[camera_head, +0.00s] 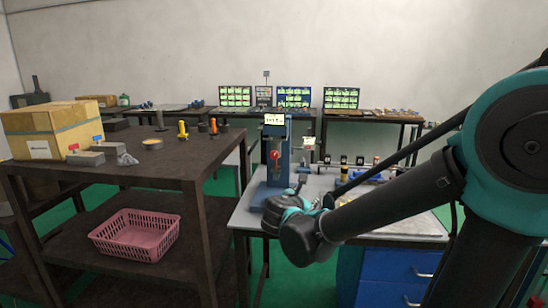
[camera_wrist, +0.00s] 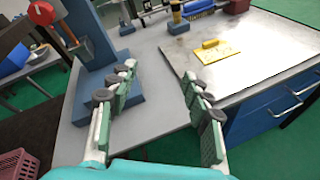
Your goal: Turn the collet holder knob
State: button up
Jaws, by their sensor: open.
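A blue upright machine (camera_head: 275,165) with a red round part (camera_head: 275,155) on its front stands on the grey workbench (camera_head: 245,217). In the wrist view, its column (camera_wrist: 86,30) and red round part (camera_wrist: 42,11) are at the upper left. I cannot tell for sure which part is the collet holder knob. My gripper (camera_wrist: 159,77) is open and empty over the bench, its green-padded fingers wide apart. The left finger overlaps the blue machine base in the picture; I cannot tell whether they touch. In the head view my wrist hides the fingers.
A yellow piece with a handle (camera_wrist: 213,51) lies on a metal plate on the bench. Blue drawers (camera_head: 390,270) are below. A dark shelf rack (camera_head: 200,165) at left carries a cardboard box (camera_head: 50,128) and a pink basket (camera_head: 135,236). Bare bench lies between my fingers.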

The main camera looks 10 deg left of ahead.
aim_at(274, 156)
jog(key=a+r+n+t+y, duration=0.2)
jog(key=a+r+n, duration=0.2)
jog(key=a, duration=0.3)
jog(key=a+r+n+t+y, duration=0.1)
jog(key=a+r+n+t, duration=0.1)
jog(key=a+r+n, duration=0.3)
jog(key=shift+m, duration=0.3)
jog(key=w, duration=0.5)
jog(key=w+f, duration=0.1)
jog(key=w, duration=1)
jog(key=shift+w+f, duration=0.25)
grip_shut()
